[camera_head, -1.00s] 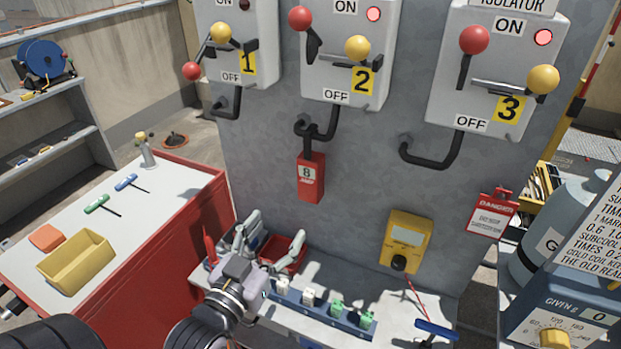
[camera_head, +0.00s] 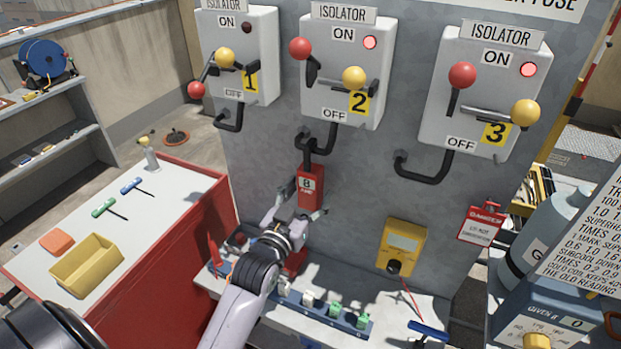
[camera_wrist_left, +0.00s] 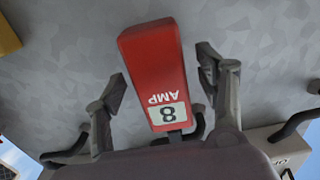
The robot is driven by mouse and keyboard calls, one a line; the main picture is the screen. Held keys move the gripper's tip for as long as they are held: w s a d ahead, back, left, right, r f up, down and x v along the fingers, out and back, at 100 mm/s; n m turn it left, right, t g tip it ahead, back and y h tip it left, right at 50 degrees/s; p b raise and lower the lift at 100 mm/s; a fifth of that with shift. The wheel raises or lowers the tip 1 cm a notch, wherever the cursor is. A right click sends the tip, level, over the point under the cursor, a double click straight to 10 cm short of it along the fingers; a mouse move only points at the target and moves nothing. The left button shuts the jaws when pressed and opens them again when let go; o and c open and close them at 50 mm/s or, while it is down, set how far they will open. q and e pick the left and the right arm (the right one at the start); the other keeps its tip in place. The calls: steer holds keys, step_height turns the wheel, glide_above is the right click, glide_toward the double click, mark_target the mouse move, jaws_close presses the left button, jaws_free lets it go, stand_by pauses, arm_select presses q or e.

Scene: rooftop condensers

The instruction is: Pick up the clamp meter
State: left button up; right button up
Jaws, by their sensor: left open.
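The clamp meter (camera_head: 311,187) is a red body with a white "8 AMP" readout. It hangs upright below isolator 2 against the grey panel, with its top at the black cable (camera_head: 325,137). My left gripper (camera_head: 304,203) is open in front of it, one finger to each side. In the left wrist view the meter (camera_wrist_left: 152,62) appears upside down between the spread fingers (camera_wrist_left: 161,78). Gaps show on both sides, so neither finger touches it there. My right gripper is not in view.
A yellow meter (camera_head: 403,245) is on the panel at right, near a red danger tag (camera_head: 481,223). Below is a ledge with a blue rail (camera_head: 318,309) of small blocks. Isolator boxes (camera_head: 345,70) with levers are above. A red-sided bench (camera_head: 190,240) stands left.

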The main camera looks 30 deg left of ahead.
arm_select(q)
steer(key=shift+w, duration=0.65)
steer(key=shift+s, duration=0.1)
steer(key=shift+c, duration=0.5)
steer(key=c, duration=1.4)
steer(key=shift+c, duration=0.2)
